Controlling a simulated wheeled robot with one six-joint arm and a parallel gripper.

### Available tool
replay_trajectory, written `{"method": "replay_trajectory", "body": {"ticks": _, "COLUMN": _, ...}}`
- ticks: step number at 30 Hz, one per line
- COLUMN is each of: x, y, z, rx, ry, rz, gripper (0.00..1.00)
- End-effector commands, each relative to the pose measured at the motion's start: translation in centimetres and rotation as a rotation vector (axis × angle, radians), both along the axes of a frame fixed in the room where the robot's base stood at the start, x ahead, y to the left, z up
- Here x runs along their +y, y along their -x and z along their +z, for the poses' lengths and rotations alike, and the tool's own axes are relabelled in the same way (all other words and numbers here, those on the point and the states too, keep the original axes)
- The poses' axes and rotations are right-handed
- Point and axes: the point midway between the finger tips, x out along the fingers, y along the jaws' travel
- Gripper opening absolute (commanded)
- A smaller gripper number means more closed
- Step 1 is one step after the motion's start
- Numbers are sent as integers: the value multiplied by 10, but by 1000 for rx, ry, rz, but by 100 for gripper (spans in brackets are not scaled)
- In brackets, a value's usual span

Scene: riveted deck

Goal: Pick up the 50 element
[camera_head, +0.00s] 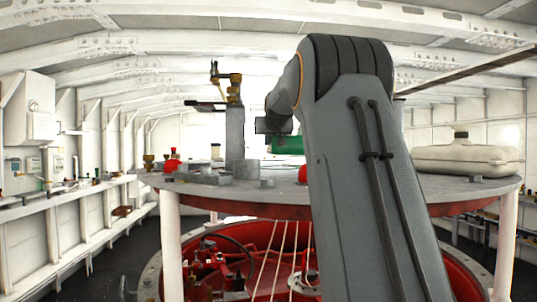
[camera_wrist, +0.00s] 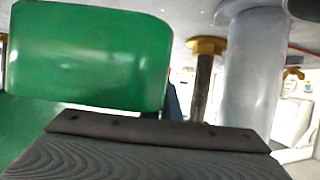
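No mark reading 50 is legible in either view, so I cannot tell which thing is the 50 element. A green object (camera_head: 287,145) is above the round grey table, partly hidden behind my arm. A smooth green body (camera_wrist: 90,58) fills the upper left of the wrist view, very close, with more green at the left edge. My gripper shows as a dark ribbed part (camera_wrist: 150,150) along the bottom of the wrist view, just beside the green body. Whether it touches or holds the green body cannot be seen. Its fingers are not clear in the head view.
The round table (camera_head: 400,187) carries a grey post with brass fittings (camera_head: 235,130), a red ball (camera_head: 172,166), low metal parts, and a beige canister (camera_head: 466,159) at right. A grey cylinder (camera_wrist: 252,70) and a brass-collared rod (camera_wrist: 204,80) are near my wrist.

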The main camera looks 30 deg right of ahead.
Motion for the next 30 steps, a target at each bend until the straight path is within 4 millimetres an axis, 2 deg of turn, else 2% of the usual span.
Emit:
{"method": "replay_trajectory", "body": {"ticks": 11, "x": 18, "y": 40, "z": -1, "rx": -3, "ry": 2, "rz": -1, "gripper": 0}}
{"method": "replay_trajectory", "body": {"ticks": 24, "x": 56, "y": 121, "z": -1, "rx": -3, "ry": 2, "rz": -1, "gripper": 0}}
{"method": "replay_trajectory", "body": {"ticks": 30, "x": 67, "y": 147, "z": -1, "rx": -2, "ry": 2, "rz": -1, "gripper": 0}}
